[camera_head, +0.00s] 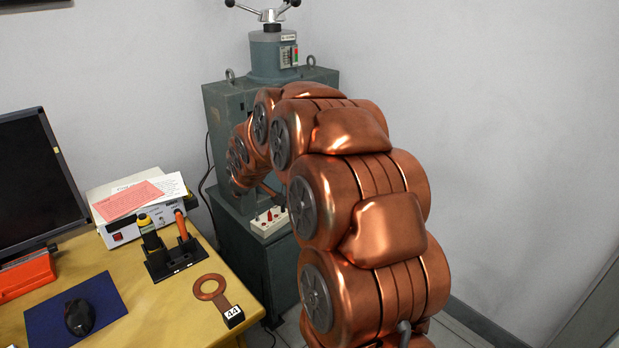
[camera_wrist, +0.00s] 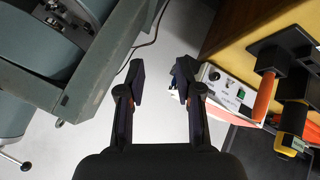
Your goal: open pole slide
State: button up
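The grey-green magnet machine (camera_head: 228,105) stands against the back wall, with a spoked handwheel (camera_head: 270,14) on a column on top. A small scale box (camera_head: 288,55) is on the column. My copper arm hides much of the machine's front, so I cannot make out the pole slide or gap clearly. In the wrist view the machine (camera_wrist: 115,60) fills the upper left, and a black-knobbed handle (camera_wrist: 14,160) shows at lower left. My gripper (camera_wrist: 162,82) is open and empty, its fingers over pale floor between machine and desk. It is hidden in the head view.
The yellow desk (camera_head: 175,318) at left holds a monitor (camera_head: 35,180), a white instrument box (camera_head: 120,237), a black tool holder (camera_head: 172,260) and a copper ring with a tag (camera_head: 211,288). A white terminal panel (camera_head: 266,226) is low on the machine. Cables hang between desk and machine.

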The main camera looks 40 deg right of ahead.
jog(key=w+d+f+n+t+h+b, duration=0.15)
jog(key=w+d+f+b, duration=0.35)
jog(key=d, duration=0.5)
jog(key=w+d+f+n+t+h+b, duration=0.1)
jog(key=w+d+f+t+h+b, duration=0.15)
jog(key=w+d, duration=0.55)
jog(key=s+d+f+n+t+h+b, duration=0.1)
jog(key=d+f+n+t+b, duration=0.3)
jog(key=d, duration=0.5)
jog(key=s+d+f+n+t+b, duration=0.1)
jog(key=s+d+f+t+b, duration=0.1)
jog(key=d+f+b, duration=0.6)
jog(key=shift+w+d+r+p, duration=0.5)
jog(key=shift+w+d, duration=0.3)
jog(key=shift+w, duration=0.4)
jog(key=shift+w+d+r+p, duration=0.5)
jog(key=shift+w+d, duration=0.35)
jog(key=shift+w, duration=0.4)
jog(key=shift+w+d+r+p, duration=0.45)
jog(key=shift+w+d, duration=0.35)
jog(key=shift+w, duration=0.4)
jog(key=shift+r, duration=0.15)
grip_shut()
